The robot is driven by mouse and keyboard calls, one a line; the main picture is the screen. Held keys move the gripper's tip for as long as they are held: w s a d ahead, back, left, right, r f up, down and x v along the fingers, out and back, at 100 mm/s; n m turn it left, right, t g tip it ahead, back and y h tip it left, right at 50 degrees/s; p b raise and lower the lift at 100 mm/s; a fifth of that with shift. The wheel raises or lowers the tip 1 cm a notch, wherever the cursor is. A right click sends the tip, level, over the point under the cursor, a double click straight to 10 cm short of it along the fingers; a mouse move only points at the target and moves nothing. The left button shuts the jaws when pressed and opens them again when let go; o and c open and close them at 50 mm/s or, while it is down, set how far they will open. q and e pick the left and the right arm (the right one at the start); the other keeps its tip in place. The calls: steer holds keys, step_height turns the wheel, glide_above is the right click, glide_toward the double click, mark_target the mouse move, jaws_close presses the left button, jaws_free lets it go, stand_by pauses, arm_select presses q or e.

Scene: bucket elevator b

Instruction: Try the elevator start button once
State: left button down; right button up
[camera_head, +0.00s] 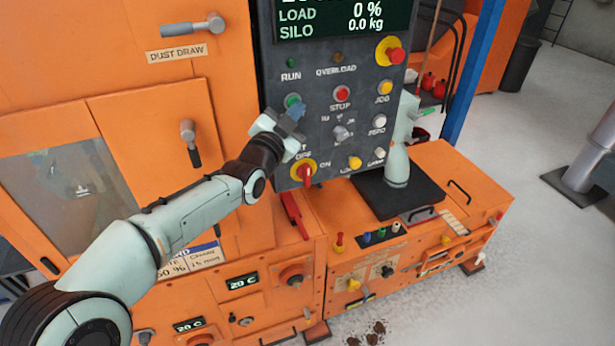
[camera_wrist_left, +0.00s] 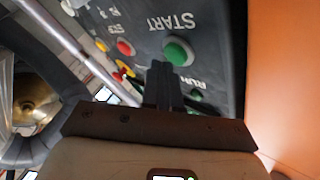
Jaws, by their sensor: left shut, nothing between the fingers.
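The green start button (camera_head: 293,100) is on the dark control panel (camera_head: 322,118), below the RUN lamp and left of the red STOP button (camera_head: 342,93). My left gripper (camera_head: 297,113) is shut and empty, right at the panel, with its tip just below the start button and partly covering the label there. In the left wrist view the shut fingers (camera_wrist_left: 160,72) point at the panel. The green button (camera_wrist_left: 178,52), with START lettering beside it, shows just beyond and right of the fingertips. I cannot tell whether they touch it. My right gripper is not seen.
A yellow-ringed red button (camera_head: 393,53) and several smaller buttons surround the start button. A red ON/OFF switch (camera_head: 306,173) sits just below my gripper. The display (camera_head: 340,17) reads LOAD 0 %, SILO 0.0 kg. An orange cabinet (camera_head: 150,110) is on the left.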

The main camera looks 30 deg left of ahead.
arm_select(q)
steer(key=shift+w+a, duration=0.1)
stand_by(0.6)
steer(key=shift+w+a, duration=0.15)
steer(key=shift+a, duration=0.1)
stand_by(0.3)
steer(key=shift+s+d+b, duration=0.3)
steer(key=shift+d+b, duration=0.05)
steer(key=shift+b, duration=0.35)
steer(key=s+d+b, duration=0.3)
steer(key=s+d, duration=0.1)
steer(key=shift+d, duration=0.3)
